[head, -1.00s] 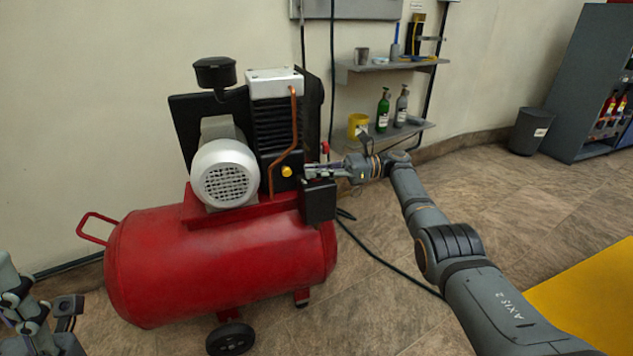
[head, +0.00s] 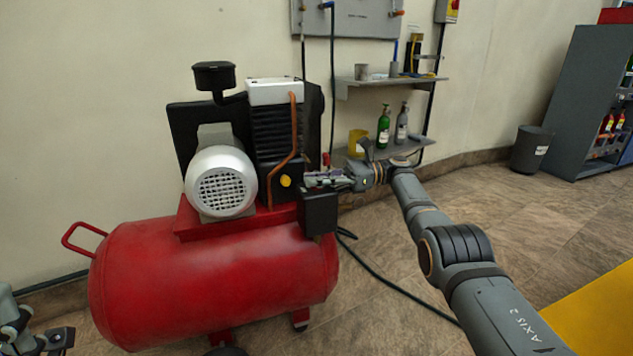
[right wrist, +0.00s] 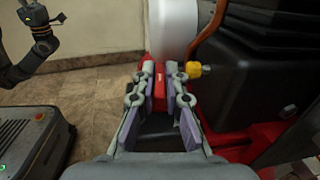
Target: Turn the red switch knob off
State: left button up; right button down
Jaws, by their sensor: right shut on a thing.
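The red switch knob (right wrist: 160,76) shows between the two fingers in the right wrist view, above a black box (head: 320,212) on the right side of the red compressor (head: 215,275). My right gripper (head: 312,180) is shut on the knob; its fingers (right wrist: 160,88) lie on both sides of it and hide most of it in the head view. My left gripper (head: 55,338) is partly in view at the lower left, apart from the compressor; its jaw state is unclear.
A yellow knob (head: 285,181) sits just left of my right gripper. A copper pipe (head: 292,140) and silver motor (head: 221,180) are close by. A shelf with bottles (head: 384,127) stands behind. A dark hose (head: 390,280) crosses the floor.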

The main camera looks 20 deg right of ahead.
jog(key=shift+r, duration=0.2)
jog(key=c, duration=1.4)
grip_release()
jog(key=shift+f, duration=0.15)
notch_tip(320, 180, up, 10)
